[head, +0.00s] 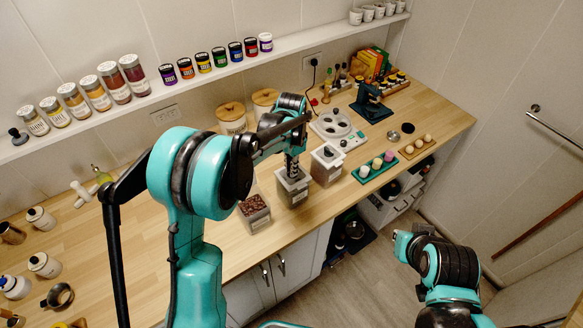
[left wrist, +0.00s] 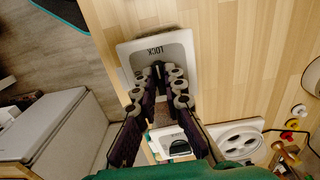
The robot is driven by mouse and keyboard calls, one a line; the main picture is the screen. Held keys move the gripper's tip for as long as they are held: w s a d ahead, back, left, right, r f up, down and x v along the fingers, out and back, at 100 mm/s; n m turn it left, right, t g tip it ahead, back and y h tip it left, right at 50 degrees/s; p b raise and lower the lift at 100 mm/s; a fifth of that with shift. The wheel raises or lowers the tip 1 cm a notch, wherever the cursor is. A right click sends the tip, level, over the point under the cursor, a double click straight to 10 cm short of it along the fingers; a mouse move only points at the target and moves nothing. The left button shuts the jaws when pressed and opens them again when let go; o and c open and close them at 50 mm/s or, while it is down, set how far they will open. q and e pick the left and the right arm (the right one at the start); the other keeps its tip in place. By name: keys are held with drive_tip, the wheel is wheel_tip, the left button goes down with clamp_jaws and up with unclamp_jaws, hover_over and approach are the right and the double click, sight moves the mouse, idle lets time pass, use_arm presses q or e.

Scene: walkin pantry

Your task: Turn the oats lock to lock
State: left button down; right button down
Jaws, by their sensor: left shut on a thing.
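The oats canister (head: 292,190) stands on the wooden counter, a square clear-sided box with a grey lid; its label is too small to read. My left gripper (head: 292,170) points down onto the middle of this lid. Its fingers, also seen in the left wrist view (left wrist: 166,78), are close together around the lid's turning part, which they hide. I cannot tell how far it is turned.
A box of dark beans (head: 254,213) stands close on the left, a similar lidded canister (head: 326,165) on the right. A white scale-like device (head: 338,128) and a green egg tray (head: 376,167) are farther right. The counter's left middle is clear.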

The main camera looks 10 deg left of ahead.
use_arm(q)
drive_tip(key=c, duration=1.6)
unclamp_jaws()
drive_tip(key=shift+r, duration=0.1)
wheel_tip(320, 180, up, 12)
drive_tip(key=s+a+f+n+t+b, duration=0.2)
drive_tip(key=s+f+b, duration=0.5)
drive_tip(key=s, duration=0.4)
drive_tip(key=s+a+f+n+t+b, duration=0.3)
drive_tip(key=s+f+n+t+b, duration=0.2)
drive_tip(key=s, duration=0.7)
wheel_tip(320, 180, down, 4)
drive_tip(key=shift+s+a+r+n+b, duration=0.15)
drive_tip(key=shift+s+r+n+b, duration=0.1)
drive_tip(key=shift+n+b, duration=0.8)
